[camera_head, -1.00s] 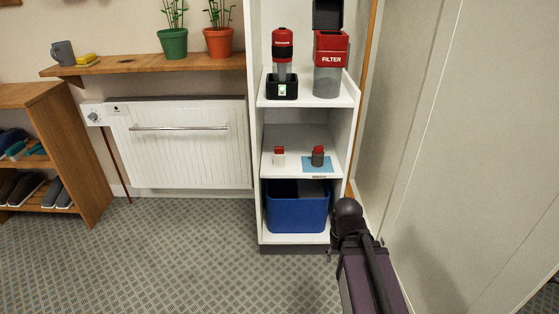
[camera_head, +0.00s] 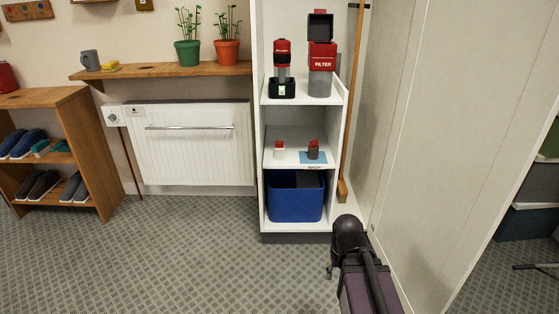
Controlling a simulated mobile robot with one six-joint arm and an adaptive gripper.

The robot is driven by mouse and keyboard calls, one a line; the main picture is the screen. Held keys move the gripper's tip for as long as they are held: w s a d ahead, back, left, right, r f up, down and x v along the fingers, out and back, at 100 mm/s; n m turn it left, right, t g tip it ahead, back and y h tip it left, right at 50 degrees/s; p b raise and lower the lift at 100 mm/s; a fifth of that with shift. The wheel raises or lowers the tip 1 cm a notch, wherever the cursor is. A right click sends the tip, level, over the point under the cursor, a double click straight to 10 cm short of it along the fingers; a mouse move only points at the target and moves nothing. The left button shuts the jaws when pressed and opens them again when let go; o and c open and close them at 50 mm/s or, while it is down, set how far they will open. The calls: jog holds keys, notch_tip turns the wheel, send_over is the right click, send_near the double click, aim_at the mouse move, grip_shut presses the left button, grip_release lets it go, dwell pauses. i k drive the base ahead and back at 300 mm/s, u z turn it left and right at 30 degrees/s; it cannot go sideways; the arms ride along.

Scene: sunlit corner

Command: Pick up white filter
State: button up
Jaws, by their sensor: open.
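The white filter (camera_head: 279,149) is a small white piece with a red top, standing upright on the left of the middle shelf of a white shelf unit (camera_head: 298,225). Right of it, a dark grey filter (camera_head: 313,150) with a red top stands on a light blue mat (camera_head: 305,161); a small label below seems to read WASH. The two filters stand apart. My dark and purple arm (camera_head: 362,280) shows at the lower right, in front of the unit's lower right corner and away from the filters. I cannot make out gripper jaws.
The top shelf holds a red and black device (camera_head: 282,63) in a black dock and a red unit marked FILTER (camera_head: 322,65), its dark lid raised. A blue bin (camera_head: 295,198) stands below. A pale panel (camera_head: 430,140) borders the right. Floor (camera_head: 215,250) at left is clear.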

aim_at(278, 148)
jog(key=z, duration=0.05)
jog(key=k, duration=1)
jog(key=u, duration=0.65)
jog(key=i, duration=1.7)
jog(key=u, duration=0.05)
